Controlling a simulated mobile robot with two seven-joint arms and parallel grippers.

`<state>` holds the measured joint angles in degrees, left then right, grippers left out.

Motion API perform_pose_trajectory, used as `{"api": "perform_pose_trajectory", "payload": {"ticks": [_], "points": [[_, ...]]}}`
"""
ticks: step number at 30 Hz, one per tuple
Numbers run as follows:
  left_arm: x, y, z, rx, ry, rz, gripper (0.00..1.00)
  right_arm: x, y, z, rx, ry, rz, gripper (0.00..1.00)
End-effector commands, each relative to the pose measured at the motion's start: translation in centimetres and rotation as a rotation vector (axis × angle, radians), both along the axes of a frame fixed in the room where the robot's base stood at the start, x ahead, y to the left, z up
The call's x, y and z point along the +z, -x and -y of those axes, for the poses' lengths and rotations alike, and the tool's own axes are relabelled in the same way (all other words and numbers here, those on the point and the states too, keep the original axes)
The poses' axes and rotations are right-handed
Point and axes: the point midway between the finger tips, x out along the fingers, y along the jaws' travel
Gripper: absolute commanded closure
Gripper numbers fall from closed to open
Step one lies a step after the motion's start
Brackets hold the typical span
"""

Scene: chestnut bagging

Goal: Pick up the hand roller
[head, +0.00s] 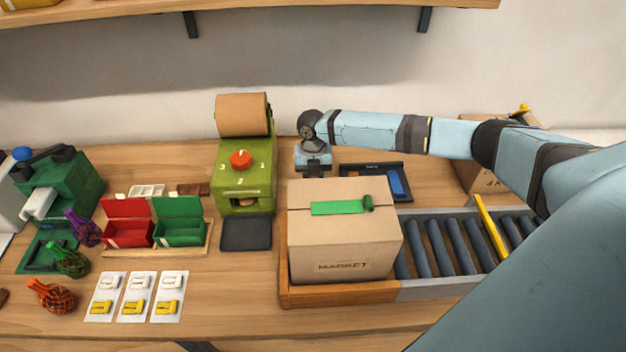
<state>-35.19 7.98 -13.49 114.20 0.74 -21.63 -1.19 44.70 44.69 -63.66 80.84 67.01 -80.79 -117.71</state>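I cannot clearly make out the hand roller in the head view. My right gripper (313,172) points down behind the carton's back left corner, left of that tray. Its fingertips are hidden or too small to read. The closed cardboard carton (345,245) bears a green strip (335,208) with a small dark green roll at its right end. My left gripper is out of view.
The carton stands at the left end of a roller conveyor (441,246) with a yellow bar (491,228) across it. A green dispenser (243,170) stands left of my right gripper. Another cardboard box (474,178) stands at the back right. A wall shelf (300,12) hangs above.

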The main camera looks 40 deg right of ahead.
Motion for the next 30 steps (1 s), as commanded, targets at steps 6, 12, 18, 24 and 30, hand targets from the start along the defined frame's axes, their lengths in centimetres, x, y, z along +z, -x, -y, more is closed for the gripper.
{"api": "perform_pose_trajectory", "payload": {"ticks": [6,12,18,24,30], "points": [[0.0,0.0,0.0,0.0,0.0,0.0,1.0,1.1,-0.1,0.0,0.0,-0.001,0.002,0.98],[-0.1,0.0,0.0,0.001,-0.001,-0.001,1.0,4.6,-0.1,0.0,0.001,0.0,0.004,0.98],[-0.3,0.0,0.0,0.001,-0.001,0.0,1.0,10.5,-0.1,0.0,0.002,0.0,0.006,0.98],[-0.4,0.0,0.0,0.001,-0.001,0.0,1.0,15.8,-0.1,0.0,0.001,-0.001,0.004,0.98],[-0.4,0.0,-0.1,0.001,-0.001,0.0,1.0,19.0,-0.1,0.0,0.0,-0.001,0.003,0.98]]}}
